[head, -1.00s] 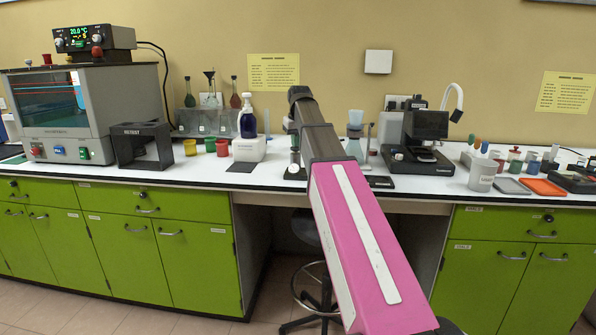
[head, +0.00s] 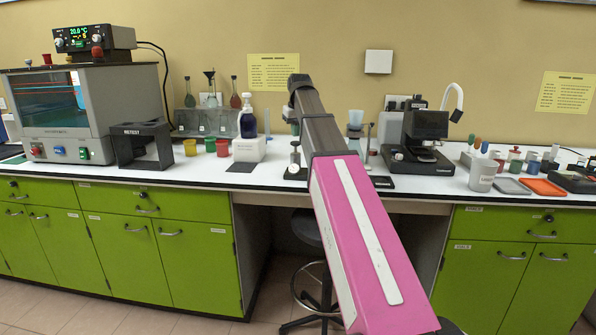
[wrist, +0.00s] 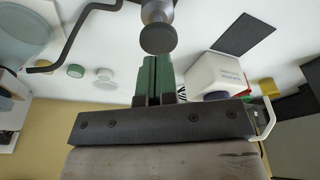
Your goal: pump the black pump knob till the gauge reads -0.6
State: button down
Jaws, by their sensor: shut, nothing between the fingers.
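The black round pump knob (wrist: 158,38) sits on a silver shaft at the top of the wrist view. In the head view a small pump stand (head: 294,165) shows just left of my arm. My gripper (wrist: 157,62) has green fingers, closed together and empty. Its fingertips lie right by the knob in the wrist view; I cannot tell whether they touch. In the head view my gripper is mostly hidden behind my arm. No gauge reading can be made out in either view.
A black microscope-like device (head: 420,140) stands to the right. A bent dark rod (wrist: 72,42) and a white box (wrist: 214,75) flank the knob in the wrist view.

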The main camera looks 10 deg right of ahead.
aim_at(296, 142)
jog(key=shift+f, duration=0.2)
jog(key=shift+f, duration=1.85)
jog(key=shift+r, duration=2.05)
jog(key=shift+f, duration=0.15)
jog(key=shift+f, duration=1.9)
jog(key=shift+r, duration=2.05)
